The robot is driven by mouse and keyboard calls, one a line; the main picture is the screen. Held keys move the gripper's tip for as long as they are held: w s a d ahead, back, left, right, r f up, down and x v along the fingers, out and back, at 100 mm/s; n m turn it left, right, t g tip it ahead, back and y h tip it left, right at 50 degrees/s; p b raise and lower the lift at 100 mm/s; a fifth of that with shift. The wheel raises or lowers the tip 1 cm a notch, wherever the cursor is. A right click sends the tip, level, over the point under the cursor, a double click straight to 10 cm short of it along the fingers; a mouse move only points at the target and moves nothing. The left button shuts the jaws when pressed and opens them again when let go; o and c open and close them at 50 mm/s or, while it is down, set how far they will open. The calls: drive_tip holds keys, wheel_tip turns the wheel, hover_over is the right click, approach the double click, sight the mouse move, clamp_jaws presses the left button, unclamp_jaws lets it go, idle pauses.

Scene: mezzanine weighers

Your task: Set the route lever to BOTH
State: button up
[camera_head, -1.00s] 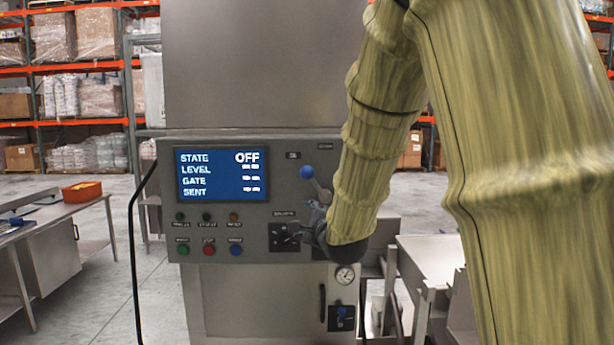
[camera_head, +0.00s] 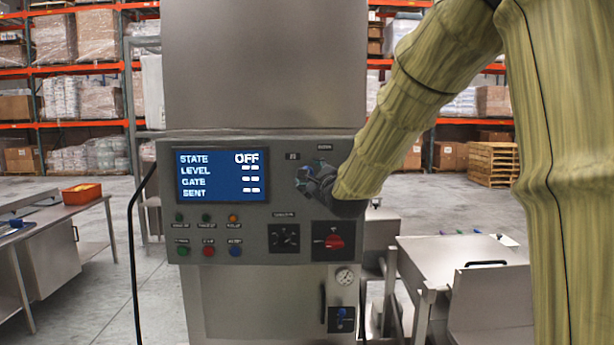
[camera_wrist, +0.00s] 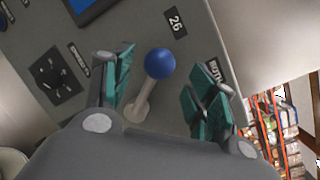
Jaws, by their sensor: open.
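The route lever (camera_wrist: 160,64) has a blue ball knob on a pale stem and stands out from the grey panel in the wrist view. My gripper (camera_wrist: 163,82) is open, with its teal-padded fingers on either side of the lever; gaps show between the pads and the ball. A label reading 26 (camera_wrist: 175,22) is above the ball, and a partly covered label that looks like BOTH (camera_wrist: 214,70) is to the right, behind the right finger. In the head view my gripper (camera_head: 310,180) is against the panel's upper right and hides most of the lever.
The panel's screen (camera_head: 221,175) reads STATE OFF. Below are several buttons (camera_head: 208,250), a black rotary knob (camera_head: 286,238) and a red rotary switch (camera_head: 334,241), close under my gripper. A steel table (camera_head: 40,240) stands left and a steel bench (camera_head: 455,255) right.

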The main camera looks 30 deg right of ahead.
drive_tip(key=p+x, duration=0.1)
drive_tip(key=x, duration=0.2)
drive_tip(key=shift+w+a+r, duration=0.1)
drive_tip(key=shift+w+r, duration=0.1)
drive_tip(key=shift+p+x, duration=0.4)
drive_tip(key=shift+x, duration=0.4)
drive_tip(key=shift+f, duration=0.15)
clamp_jaws()
